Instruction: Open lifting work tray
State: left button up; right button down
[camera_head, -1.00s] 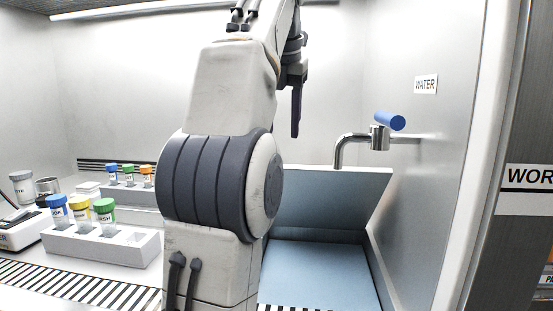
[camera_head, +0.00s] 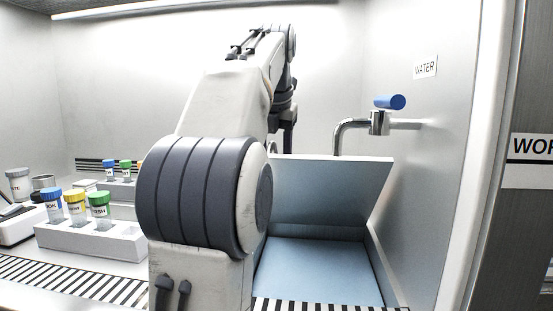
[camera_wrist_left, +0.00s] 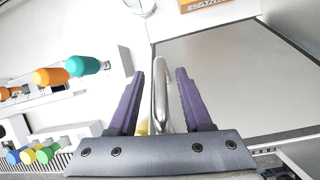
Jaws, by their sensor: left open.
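The work tray's blue-grey panel (camera_head: 330,192) stands raised and tilted in the head view. A flat blue tray floor (camera_head: 320,270) shows below it. My left arm crosses the middle of the head view and hides the left part of the tray. Only dark parts of my left gripper show there, behind the arm near the panel's top edge. In the left wrist view my left gripper (camera_wrist_left: 160,100) is open. A silver curved bar (camera_wrist_left: 160,75) appears between its purple fingers; I cannot tell whether they touch it. A grey panel (camera_wrist_left: 235,80) fills the right side.
A tap with a blue handle (camera_head: 389,102) stands behind the panel at the right. A white rack (camera_head: 90,240) with capped vials stands at the left. A metal side wall (camera_head: 430,160) bounds the right.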

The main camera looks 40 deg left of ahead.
pick_arm(q)
grip_shut()
jog(key=shift+d, duration=0.1)
dwell(1.2)
